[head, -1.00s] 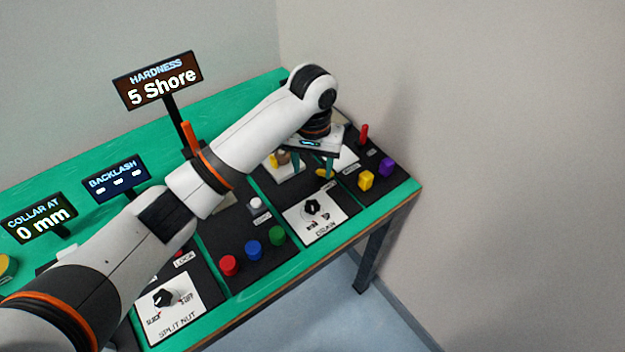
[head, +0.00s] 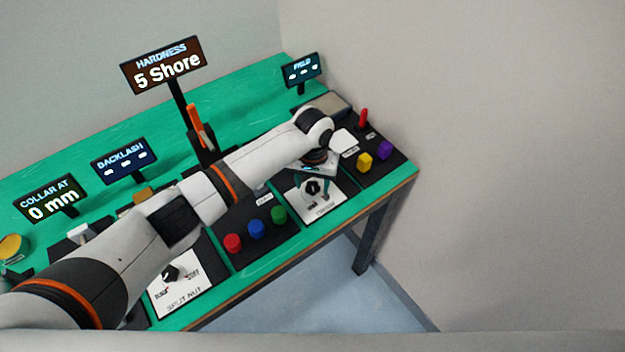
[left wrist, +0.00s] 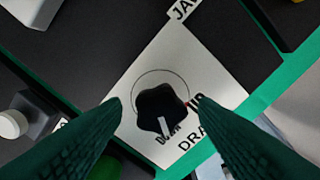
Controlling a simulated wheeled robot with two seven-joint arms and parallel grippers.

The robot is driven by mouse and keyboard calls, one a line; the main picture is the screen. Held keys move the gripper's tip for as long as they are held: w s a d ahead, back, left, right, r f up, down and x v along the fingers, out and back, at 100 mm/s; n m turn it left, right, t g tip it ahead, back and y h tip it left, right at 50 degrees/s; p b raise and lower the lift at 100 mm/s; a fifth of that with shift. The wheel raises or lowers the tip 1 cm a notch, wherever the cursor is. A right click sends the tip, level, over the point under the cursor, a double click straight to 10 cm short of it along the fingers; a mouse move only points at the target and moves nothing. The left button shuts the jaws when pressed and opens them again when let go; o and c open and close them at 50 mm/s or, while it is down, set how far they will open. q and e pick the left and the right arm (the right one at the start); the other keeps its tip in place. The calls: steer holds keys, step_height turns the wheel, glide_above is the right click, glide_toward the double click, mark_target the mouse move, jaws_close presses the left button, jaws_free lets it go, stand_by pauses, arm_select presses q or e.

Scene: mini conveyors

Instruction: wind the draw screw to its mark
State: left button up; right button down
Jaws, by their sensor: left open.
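A black knob (head: 313,187) sits on a white plate (left wrist: 205,60) with UP and DOWN marks and a label beginning "DRA"; the rest is cut off. In the left wrist view the knob (left wrist: 162,108) has its white pointer toward DOWN. My left gripper (head: 312,192) is open above this plate, its two dark green fingers (left wrist: 160,112) on either side of the knob; I cannot tell whether they touch it. The collar display (head: 50,200) reads 0 mm. My right gripper is not in view.
The split nut knob (head: 171,273) is at the front left. Red (head: 233,243), blue (head: 256,229) and green (head: 279,214) buttons stand left of the plate. Yellow (head: 364,160) and purple (head: 384,149) buttons and a red lever (head: 363,118) are at the right. The hardness sign (head: 163,66) stands behind.

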arm_select(q)
steer(key=c, duration=1)
steer(key=shift+o, duration=0.2)
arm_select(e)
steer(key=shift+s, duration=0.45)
arm_select(q)
steer(key=shift+r+m, duration=0.1)
steer(key=shift+m, duration=0.2)
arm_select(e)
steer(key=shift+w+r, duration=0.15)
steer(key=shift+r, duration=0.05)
